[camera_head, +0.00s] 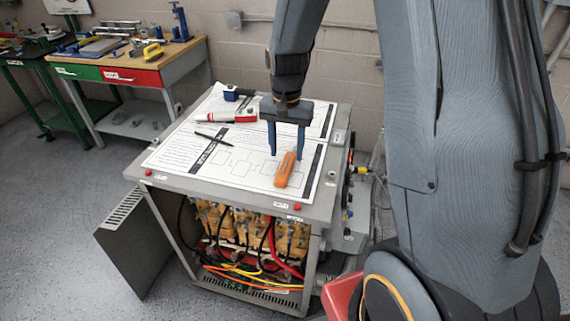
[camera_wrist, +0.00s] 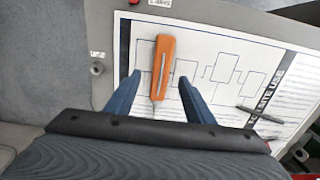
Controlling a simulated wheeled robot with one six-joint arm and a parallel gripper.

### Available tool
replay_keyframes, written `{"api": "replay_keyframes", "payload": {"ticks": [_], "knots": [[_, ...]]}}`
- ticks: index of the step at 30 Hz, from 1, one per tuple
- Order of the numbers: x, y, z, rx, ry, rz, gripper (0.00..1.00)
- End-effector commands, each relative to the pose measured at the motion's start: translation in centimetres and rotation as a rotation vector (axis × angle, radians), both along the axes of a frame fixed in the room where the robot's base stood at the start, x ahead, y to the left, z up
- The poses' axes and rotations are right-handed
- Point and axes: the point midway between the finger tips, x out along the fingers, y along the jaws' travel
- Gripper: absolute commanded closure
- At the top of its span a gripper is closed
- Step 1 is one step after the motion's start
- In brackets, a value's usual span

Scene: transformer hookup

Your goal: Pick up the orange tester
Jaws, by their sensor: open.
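The orange tester (camera_head: 285,170) lies on the printed sheet on top of the cabinet, near its front right corner. It also shows in the wrist view (camera_wrist: 163,62), with a thin metal tip pointing toward my gripper. My gripper (camera_head: 286,156) points down just behind and above the tester. In the wrist view my gripper (camera_wrist: 160,76) has its two blue fingers apart, one on each side of the tester's line. The fingers hold nothing. I cannot tell exactly how high the fingertips are above the sheet.
The cabinet top (camera_head: 160,177) also bears a dark pen (camera_head: 211,137), a red and white tube (camera_head: 232,117) and a small blue item (camera_head: 230,95). Wiring shows in the open cabinet front. A workbench (camera_head: 190,55) with tools stands at the back left.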

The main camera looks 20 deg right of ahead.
Motion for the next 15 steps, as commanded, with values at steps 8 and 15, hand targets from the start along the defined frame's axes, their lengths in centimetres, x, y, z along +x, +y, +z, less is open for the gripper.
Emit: {"api": "replay_keyframes", "payload": {"ticks": [8,15], "knots": [[-0.2,0.3,-2.4,0.0,0.004,0.003,0.52],[-0.2,0.5,-4.9,0.0,0.001,0.004,0.52]]}}
